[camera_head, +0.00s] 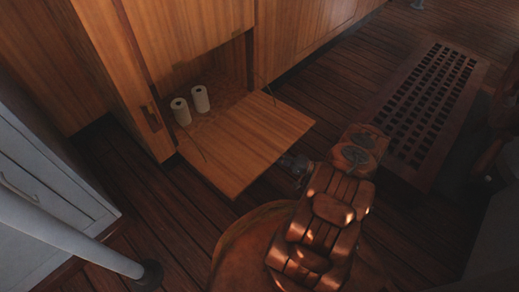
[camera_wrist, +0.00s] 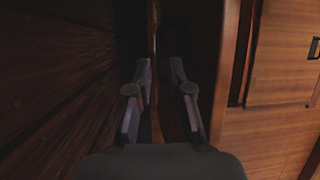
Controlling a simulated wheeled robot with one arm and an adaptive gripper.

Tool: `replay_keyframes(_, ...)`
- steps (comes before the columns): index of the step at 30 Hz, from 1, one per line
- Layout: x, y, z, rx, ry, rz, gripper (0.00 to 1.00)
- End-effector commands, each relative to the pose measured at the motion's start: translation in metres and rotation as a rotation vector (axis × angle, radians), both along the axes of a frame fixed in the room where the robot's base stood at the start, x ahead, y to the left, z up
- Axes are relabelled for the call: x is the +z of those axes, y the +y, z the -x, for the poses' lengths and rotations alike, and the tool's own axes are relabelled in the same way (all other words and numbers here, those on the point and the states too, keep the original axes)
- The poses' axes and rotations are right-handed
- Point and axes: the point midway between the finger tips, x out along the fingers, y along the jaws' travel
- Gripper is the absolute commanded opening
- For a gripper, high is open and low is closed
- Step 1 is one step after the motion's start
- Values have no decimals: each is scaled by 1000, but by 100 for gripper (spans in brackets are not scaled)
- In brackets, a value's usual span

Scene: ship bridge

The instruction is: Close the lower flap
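The lower flap (camera_head: 247,143) is a wooden panel, folded down and sticking out from the cabinet over the floor. My gripper (camera_head: 294,163) is at the flap's outer edge, on the right side, partly hidden by my arm in the head view. In the wrist view, my gripper's two fingers (camera_wrist: 161,70) are apart. The thin edge of the flap (camera_wrist: 155,45) runs between them, nearer the left finger. I see a dark gap on the right finger's side. Whether the left finger touches the flap is hard to tell.
Two white paper rolls (camera_head: 190,104) stand inside the open compartment, behind the flap. A closed wooden panel (camera_head: 190,30) is above the opening. A white pole (camera_head: 70,240) and grey cabinet (camera_head: 45,180) are at the left. A slatted floor grating (camera_head: 428,110) lies at the right.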

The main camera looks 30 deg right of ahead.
Motion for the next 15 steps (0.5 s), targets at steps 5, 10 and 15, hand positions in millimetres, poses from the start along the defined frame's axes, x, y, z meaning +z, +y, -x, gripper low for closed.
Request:
replay_keyframes(5, -1, 11, -17, -8, 0, -4, 20)
replay_keyframes(10, 2, 24, -37, -8, 0, 1, 20)
replay_keyframes(15, 4, 33, -49, -10, 2, 0, 20)
